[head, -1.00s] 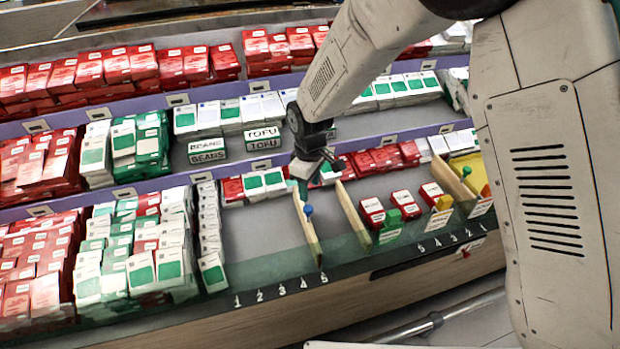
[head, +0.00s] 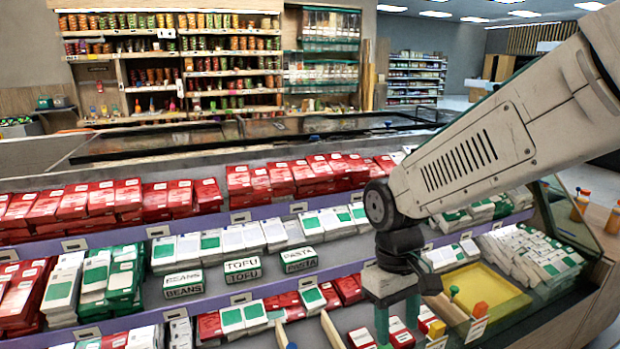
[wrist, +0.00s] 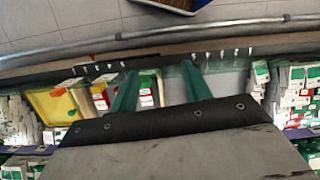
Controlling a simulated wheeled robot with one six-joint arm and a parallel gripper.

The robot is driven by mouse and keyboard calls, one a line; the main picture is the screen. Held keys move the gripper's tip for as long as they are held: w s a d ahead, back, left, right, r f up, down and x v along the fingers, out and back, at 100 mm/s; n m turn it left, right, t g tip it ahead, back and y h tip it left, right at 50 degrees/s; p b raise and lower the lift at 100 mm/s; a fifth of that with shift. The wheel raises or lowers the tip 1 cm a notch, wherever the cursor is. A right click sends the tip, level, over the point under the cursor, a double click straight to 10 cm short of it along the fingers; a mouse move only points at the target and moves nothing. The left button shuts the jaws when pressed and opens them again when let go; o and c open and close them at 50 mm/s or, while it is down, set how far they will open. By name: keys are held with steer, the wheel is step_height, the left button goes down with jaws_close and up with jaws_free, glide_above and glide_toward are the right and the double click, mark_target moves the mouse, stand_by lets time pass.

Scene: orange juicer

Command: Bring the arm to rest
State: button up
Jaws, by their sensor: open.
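My gripper (head: 398,318) hangs down from my arm in the head view, over the front part of the stepped display case. Its green fingers stand apart with nothing between them. In the wrist view my gripper (wrist: 160,85) also shows open and empty, with the case's front edge beyond the fingertips. My arm reaches in from the upper right of the head view.
Red, white and green boxes (head: 285,175) fill the shelves. A yellow tray (head: 480,285) lies right of my gripper. Small signs such as TOFU (head: 242,266) stand among the boxes. A metal rail (wrist: 200,28) runs along the case front. Grey floor (wrist: 60,30) lies beyond.

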steer(key=s+d+r+m+t+y, duration=0.1)
steer(key=s+d+r+m+t, duration=0.2)
steer(key=s+d+r, duration=0.7)
steer(key=shift+s+d+m+t, duration=0.4)
steer(key=shift+s+d+m, duration=0.7)
steer(key=shift+s, duration=0.8)
